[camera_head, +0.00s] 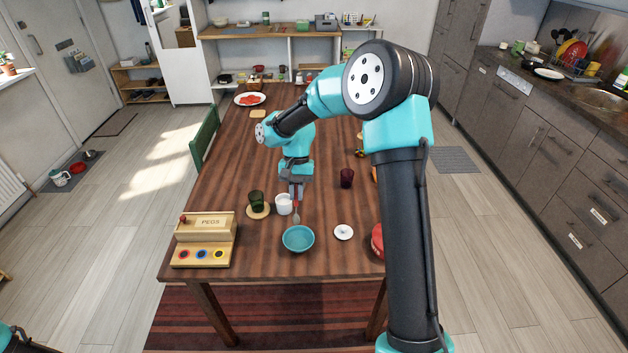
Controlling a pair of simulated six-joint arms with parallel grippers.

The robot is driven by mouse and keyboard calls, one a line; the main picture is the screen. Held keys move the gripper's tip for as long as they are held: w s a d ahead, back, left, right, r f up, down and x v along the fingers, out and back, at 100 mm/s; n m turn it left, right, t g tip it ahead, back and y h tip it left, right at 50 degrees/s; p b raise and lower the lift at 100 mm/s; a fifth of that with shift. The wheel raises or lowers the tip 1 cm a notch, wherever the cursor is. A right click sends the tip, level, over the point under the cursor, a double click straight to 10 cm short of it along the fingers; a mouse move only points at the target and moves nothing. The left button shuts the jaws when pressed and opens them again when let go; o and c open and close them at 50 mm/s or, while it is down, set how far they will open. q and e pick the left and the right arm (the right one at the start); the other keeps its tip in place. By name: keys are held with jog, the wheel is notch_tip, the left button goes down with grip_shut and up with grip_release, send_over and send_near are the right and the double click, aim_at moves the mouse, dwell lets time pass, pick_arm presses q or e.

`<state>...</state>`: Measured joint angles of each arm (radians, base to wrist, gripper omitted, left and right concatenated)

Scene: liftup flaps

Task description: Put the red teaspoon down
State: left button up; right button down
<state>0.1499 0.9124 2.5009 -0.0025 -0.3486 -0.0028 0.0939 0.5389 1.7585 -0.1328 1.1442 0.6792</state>
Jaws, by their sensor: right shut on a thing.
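My right gripper (297,186) points down over the wooden table and is shut on the red teaspoon (296,204). The spoon hangs roughly upright, with its red handle at the jaws and its bowl end low. It shows just behind the teal bowl (298,239) and right beside the white cup (284,205). I cannot tell whether the spoon's tip touches the table. My left gripper is out of view; only a piece of my left arm shows at the lower left corner.
A green glass (257,199) on a coaster and a wooden peg box (204,241) stand to the left. A small white dish (343,232), a dark purple glass (347,178) and a red object (377,241) are to the right. Bare wood lies between the bowl and the white dish.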

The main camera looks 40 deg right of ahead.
jog(key=shift+s+a+r+n, duration=0.1)
jog(key=shift+s+a+n, duration=0.15)
jog(key=shift+s+n, duration=0.25)
jog(key=shift+f, duration=5.55)
jog(key=c, duration=1.1)
grip_release()
